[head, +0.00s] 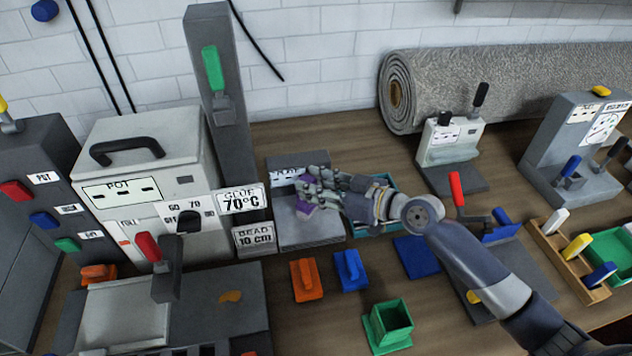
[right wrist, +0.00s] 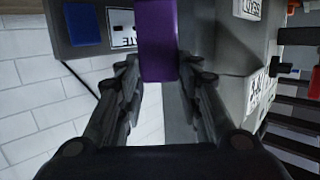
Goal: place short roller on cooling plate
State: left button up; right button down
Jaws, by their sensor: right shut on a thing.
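My right gripper (head: 312,196) reaches in from the right in the head view and is shut on a purple piece (head: 304,209), which I take to be the short roller. In the right wrist view the purple piece (right wrist: 157,42) stands up between the fingers (right wrist: 160,88). The gripper is over a grey plate (head: 308,237) with a label at its back, perhaps the cooling plate; the label is partly hidden and not readable. I cannot tell whether the purple piece touches the plate. My left gripper is not in view.
The glue pot (head: 150,160) stands left of the plate. An orange block (head: 305,280), a blue block (head: 351,269) and a green box (head: 389,326) lie in front. A teal tray (head: 378,215) is right of the plate. A rolled rug (head: 500,85) lies behind.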

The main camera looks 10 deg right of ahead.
jog(key=shift+f, duration=0.1)
jog(key=shift+f, duration=0.1)
jog(key=c, duration=1.6)
grip_release()
jog(key=shift+f, duration=0.1)
jog(key=o, duration=0.5)
